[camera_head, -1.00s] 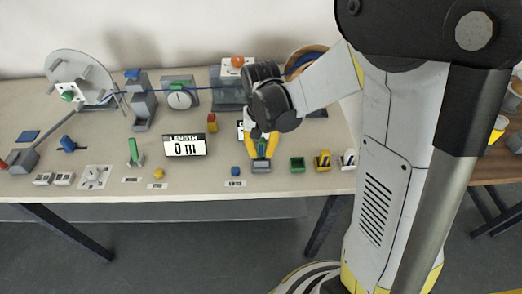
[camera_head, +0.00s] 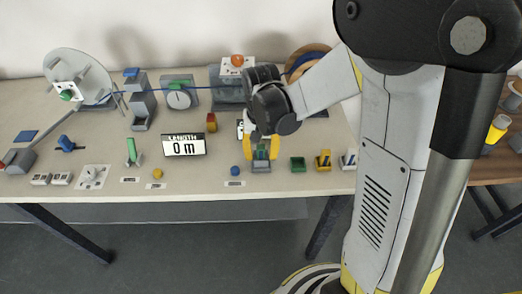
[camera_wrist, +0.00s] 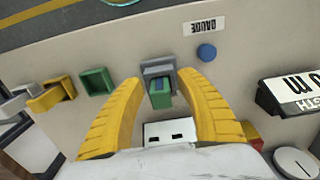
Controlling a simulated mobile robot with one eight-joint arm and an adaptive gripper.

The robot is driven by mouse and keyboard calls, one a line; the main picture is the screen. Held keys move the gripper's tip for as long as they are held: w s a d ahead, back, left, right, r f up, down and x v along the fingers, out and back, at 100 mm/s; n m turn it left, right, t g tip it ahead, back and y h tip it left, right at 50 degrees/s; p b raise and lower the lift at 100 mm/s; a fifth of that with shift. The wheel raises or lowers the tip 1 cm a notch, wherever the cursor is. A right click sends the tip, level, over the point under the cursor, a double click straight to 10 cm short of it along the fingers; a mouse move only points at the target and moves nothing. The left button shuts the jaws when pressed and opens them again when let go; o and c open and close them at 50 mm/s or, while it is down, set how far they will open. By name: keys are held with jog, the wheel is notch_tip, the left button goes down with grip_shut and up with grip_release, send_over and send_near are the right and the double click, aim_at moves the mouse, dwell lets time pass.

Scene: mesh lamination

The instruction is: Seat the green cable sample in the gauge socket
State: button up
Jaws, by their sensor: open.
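The green cable sample (camera_head: 262,151) stands in the grey gauge socket (camera_head: 261,168) near the table's front edge. In the wrist view the sample (camera_wrist: 160,97) shows as a green block against the grey socket (camera_wrist: 157,67). It looks upright, but I cannot tell how deep it sits. My gripper (camera_head: 261,150) is open, with one yellow finger on each side of the sample. In the wrist view a gap shows between each finger of my gripper (camera_wrist: 159,77) and the sample.
A blue button (camera_head: 235,171) and a label (camera_head: 235,183) are left of the socket. A green holder (camera_head: 298,164), a yellow holder (camera_head: 323,160) and a white holder (camera_head: 348,160) stand to its right. A display reading 0 m (camera_head: 184,145) stands further left.

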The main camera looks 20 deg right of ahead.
aim_at(261, 149)
notch_tip(261, 149, up, 12)
dwell(0.4)
dwell(0.3)
